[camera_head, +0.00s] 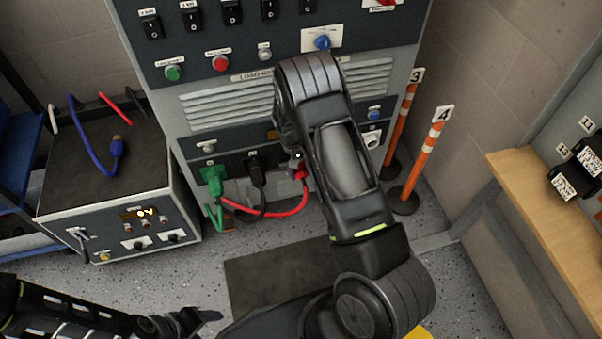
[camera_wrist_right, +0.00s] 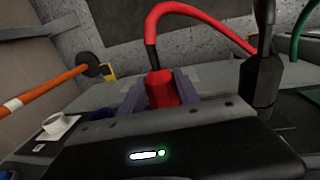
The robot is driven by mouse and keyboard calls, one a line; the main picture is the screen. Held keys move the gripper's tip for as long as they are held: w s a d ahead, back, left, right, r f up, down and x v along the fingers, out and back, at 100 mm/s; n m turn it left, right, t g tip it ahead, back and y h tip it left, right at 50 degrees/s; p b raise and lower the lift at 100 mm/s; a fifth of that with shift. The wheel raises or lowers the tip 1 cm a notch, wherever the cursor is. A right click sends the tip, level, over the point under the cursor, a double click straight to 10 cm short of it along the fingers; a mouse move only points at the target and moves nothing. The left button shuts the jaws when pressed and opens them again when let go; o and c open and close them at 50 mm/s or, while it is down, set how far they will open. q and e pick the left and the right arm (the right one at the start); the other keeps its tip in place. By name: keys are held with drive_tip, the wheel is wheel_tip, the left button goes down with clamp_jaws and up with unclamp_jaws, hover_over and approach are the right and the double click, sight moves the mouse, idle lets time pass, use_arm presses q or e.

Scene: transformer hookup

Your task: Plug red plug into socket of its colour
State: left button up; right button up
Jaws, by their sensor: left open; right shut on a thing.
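The red plug (camera_head: 301,172) is at the lower panel of the load cabinet, right of the black plug, with its red cable looping down and left. In the right wrist view the red plug (camera_wrist_right: 161,90) stands between the two fingers of my right gripper (camera_wrist_right: 158,92), which is shut on it. In the head view my right arm hides most of this gripper (camera_head: 298,166). The socket behind the red plug is hidden, so I cannot tell how deep the plug sits. My left gripper (camera_head: 196,320) is open and empty, low over the floor at the bottom left.
A green plug (camera_head: 212,181) and a black plug (camera_head: 257,172) sit in the panel beside the red one. A dark cart (camera_head: 105,165) with loose blue and red leads stands left. Orange-and-white posts (camera_head: 424,160) stand right of the cabinet, near a wooden bench (camera_head: 545,190).

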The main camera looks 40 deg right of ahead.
drive_tip(key=shift+w+d, duration=0.15)
drive_tip(key=shift+w, duration=0.15)
drive_tip(key=o, duration=1.6)
drive_tip(key=shift+r, duration=0.15)
drive_tip(key=shift+w+a+r+p, duration=0.1)
drive_tip(key=shift+a+r+p, duration=0.15)
drive_tip(key=shift+r+p, duration=1.15)
drive_tip(key=shift+a+r+p, duration=0.2)
drive_tip(key=shift+r+p, duration=0.6)
drive_tip(key=shift+r, duration=1.15)
